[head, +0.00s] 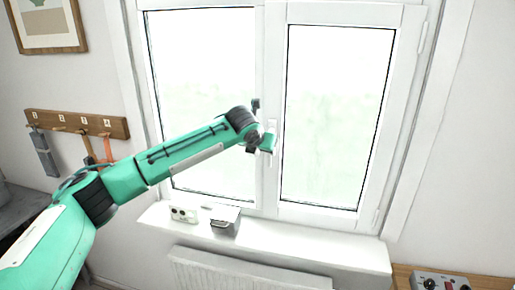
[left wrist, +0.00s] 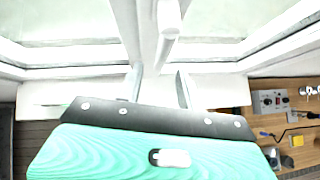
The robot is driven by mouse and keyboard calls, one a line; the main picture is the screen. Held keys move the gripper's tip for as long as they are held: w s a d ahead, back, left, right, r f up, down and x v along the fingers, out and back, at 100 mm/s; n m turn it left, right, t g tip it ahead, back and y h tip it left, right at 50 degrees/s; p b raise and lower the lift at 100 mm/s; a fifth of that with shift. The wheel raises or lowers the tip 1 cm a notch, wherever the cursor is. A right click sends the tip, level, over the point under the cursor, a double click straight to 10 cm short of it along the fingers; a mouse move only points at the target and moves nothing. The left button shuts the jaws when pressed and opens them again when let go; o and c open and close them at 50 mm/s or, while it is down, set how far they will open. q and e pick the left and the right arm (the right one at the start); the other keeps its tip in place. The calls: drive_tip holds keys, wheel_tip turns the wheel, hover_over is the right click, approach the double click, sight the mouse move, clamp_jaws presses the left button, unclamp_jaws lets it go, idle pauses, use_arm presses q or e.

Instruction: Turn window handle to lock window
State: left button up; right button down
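The white window handle (head: 272,124) is on the middle upright of the white two-pane window (head: 272,60). In the head view my left gripper covers much of it, so its exact angle is hard to tell. The left wrist view shows the handle (left wrist: 168,20) as a rounded white bar ahead of the fingers. My left gripper (left wrist: 160,84) is open, its two dark fingers apart on either side of the handle's line. I cannot tell whether they touch it. In the head view this gripper (head: 262,142) is at the handle. My right gripper is not in view.
The white sill (head: 320,245) below holds a small white device (head: 183,214) and a grey metal box (head: 225,219). A radiator (head: 245,272) is under it. A wooden rack (head: 75,122) with hanging tools is at left. A wooden bench (left wrist: 285,88) with boxes is at right.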

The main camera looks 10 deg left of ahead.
use_arm(q)
drive_tip(key=d+b+v, duration=0.1)
drive_tip(key=b+v, duration=0.1)
drive_tip(key=v, duration=0.5)
drive_tip(key=shift+s+a+r, duration=0.2)
drive_tip(key=shift+s+a, duration=0.05)
drive_tip(key=shift+a, duration=0.25)
